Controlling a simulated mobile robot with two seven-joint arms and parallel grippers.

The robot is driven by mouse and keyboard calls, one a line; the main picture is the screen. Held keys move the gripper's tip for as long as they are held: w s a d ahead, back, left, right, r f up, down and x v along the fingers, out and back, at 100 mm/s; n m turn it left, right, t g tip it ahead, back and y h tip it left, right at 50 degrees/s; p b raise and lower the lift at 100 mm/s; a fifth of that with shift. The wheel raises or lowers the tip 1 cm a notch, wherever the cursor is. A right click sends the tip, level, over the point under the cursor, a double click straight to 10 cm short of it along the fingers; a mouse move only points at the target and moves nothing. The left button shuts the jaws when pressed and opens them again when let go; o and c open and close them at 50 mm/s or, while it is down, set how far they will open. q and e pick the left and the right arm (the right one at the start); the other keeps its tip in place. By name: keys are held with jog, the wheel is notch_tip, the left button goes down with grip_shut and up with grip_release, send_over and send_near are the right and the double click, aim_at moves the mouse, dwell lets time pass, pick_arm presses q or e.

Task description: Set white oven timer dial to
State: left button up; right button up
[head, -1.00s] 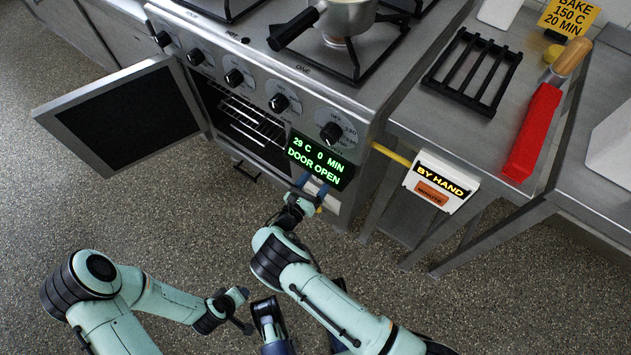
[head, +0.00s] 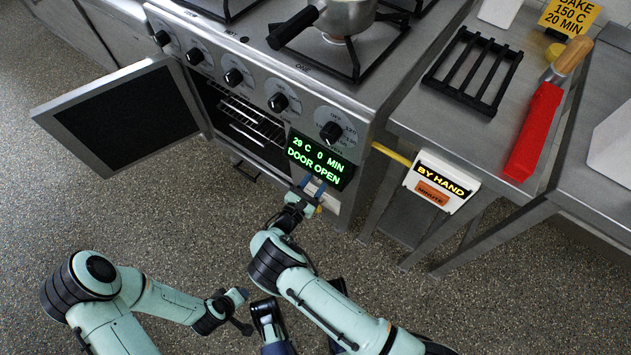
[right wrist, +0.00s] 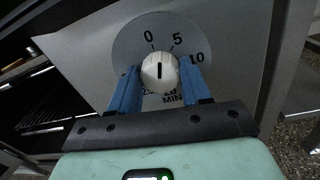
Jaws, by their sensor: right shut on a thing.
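The white timer dial (right wrist: 160,72) sits on a round grey scale plate marked 0, 5, 10 and further numbers, with MIN below. Its black pointer line stands nearly upright, aimed between the 0 and the 5. The blue fingers of my right gripper (right wrist: 157,88) are shut on the dial, one on each side; they hide part of the lower scale. In the head view my right gripper (head: 314,188) is just below the oven display (head: 320,158), which reads 29 C, 0 MIN, DOOR OPEN. My left gripper (head: 240,312) is low, away from the oven; its fingers are unclear.
The oven door (head: 125,115) stands open at the left. Black knobs (head: 278,103) line the front panel above. A saucepan (head: 345,15) is on the hob. A BY HAND sign (head: 440,183) hangs at the right; a yellow card (head: 568,17) reads BAKE 150 C 20 MIN.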

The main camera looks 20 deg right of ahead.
jog(key=m, duration=0.3)
jog(key=shift+f+m, duration=0.1)
jog(key=shift+m, duration=0.3)
jog(key=m, duration=0.4)
jog(key=shift+s+m, duration=0.1)
jog(key=shift+m, duration=0.3)
jog(key=m, duration=0.4)
jog(key=shift+f+m+g+h, duration=0.15)
jog(key=shift+m+g+h, duration=0.15)
jog(key=shift+m+h, duration=0.1)
jog(key=m, duration=0.3)
jog(key=shift+m, duration=0.4)
jog(key=m, duration=0.6)
jog(key=shift+m+g, duration=0.3)
jog(key=shift+m, duration=0.1)
jog(key=m+p, duration=0.1)
jog(key=m, duration=0.3)
jog(key=shift+a+m, duration=0.1)
jog(key=shift+m, duration=0.2)
pick_arm(q)
jog(key=shift+s+d+r+p, duration=0.3)
jog(key=shift+s+d+r, duration=0.25)
jog(key=shift+s+r, duration=0.35)
pick_arm(e)
jog(key=shift+w+f+m, duration=0.1)
jog(key=shift+w+m, duration=0.1)
jog(key=shift+m, duration=2.1)
jog(key=o, duration=1.1)
jog(key=shift+c, duration=0.2)
